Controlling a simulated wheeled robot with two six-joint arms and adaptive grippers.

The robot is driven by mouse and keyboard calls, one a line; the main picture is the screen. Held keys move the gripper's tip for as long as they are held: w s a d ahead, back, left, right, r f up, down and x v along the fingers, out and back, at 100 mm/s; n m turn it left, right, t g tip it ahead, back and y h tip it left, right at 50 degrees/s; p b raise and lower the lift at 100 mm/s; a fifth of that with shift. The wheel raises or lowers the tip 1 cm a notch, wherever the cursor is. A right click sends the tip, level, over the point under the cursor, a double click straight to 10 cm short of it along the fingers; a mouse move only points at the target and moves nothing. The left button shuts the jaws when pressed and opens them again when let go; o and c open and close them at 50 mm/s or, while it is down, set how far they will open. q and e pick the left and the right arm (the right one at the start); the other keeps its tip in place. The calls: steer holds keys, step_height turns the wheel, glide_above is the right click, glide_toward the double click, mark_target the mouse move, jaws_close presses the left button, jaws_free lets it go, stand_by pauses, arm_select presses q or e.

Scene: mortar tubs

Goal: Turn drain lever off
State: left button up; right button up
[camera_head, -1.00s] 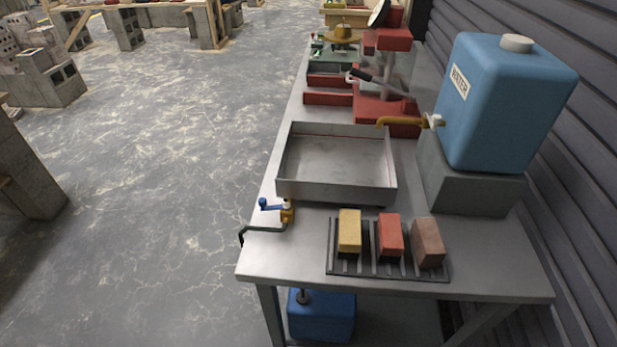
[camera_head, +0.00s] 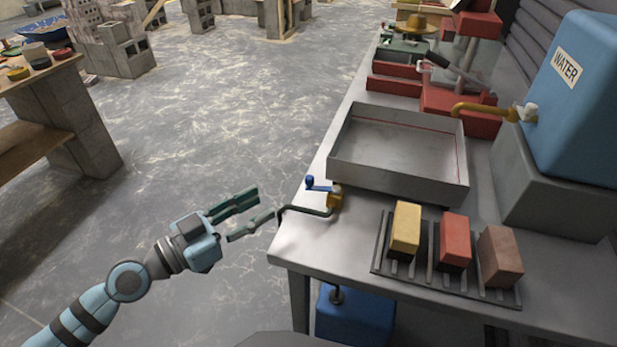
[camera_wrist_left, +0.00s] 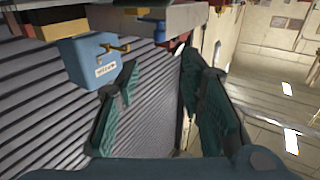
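The drain lever (camera_head: 318,186) is a blue handle on a brass valve (camera_head: 335,198) at the near left side of the metal tray (camera_head: 385,155). A dark green drain pipe (camera_head: 300,210) runs from the valve over the table's left edge. My left gripper (camera_head: 249,213) is open and empty, beyond the table's left edge and just left of the pipe's end, apart from the lever. In the left wrist view its two fingers (camera_wrist_left: 160,90) are spread with nothing between them. My right gripper is not in view.
A rack (camera_head: 430,265) with yellow, red and brown blocks stands at the table's front. A blue water tank (camera_head: 575,110) with a brass tap (camera_head: 485,109) stands at the right. A blue container (camera_head: 355,318) is below the table.

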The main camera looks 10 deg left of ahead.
mark_target(306, 180)
arm_select(q)
steer(key=p+x, duration=0.2)
steer(key=x, duration=1.1)
steer(key=shift+d, duration=0.1)
steer(key=shift+c, duration=0.4)
jaws_close()
